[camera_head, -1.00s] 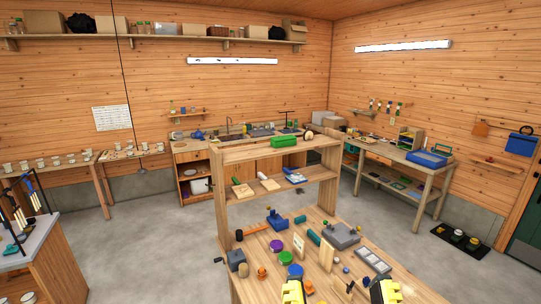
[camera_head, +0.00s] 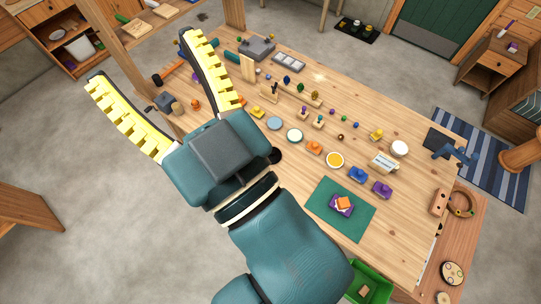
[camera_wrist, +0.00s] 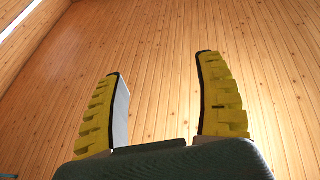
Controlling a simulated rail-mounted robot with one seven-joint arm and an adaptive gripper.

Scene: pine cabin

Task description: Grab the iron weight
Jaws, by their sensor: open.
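My gripper (camera_head: 142,58) is open and empty, raised high in front of the head camera with its two yellow ridged fingers spread. The wrist view shows the same open gripper (camera_wrist: 160,65) with only plank wall behind it. A dark grey block with a small knob on top (camera_head: 167,103), which may be the iron weight, stands on the workbench at its left end. In the head view it appears between my fingers, but my gripper is nearer the camera and not touching it. I cannot confirm which object is the iron weight.
The workbench (camera_head: 330,100) carries several small blocks, discs and figures. A green mat (camera_head: 328,222) with a purple and orange item lies near its front edge. A wooden shelf (camera_head: 150,22) rises at the bench's left end. A green bin (camera_head: 370,283) is below.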

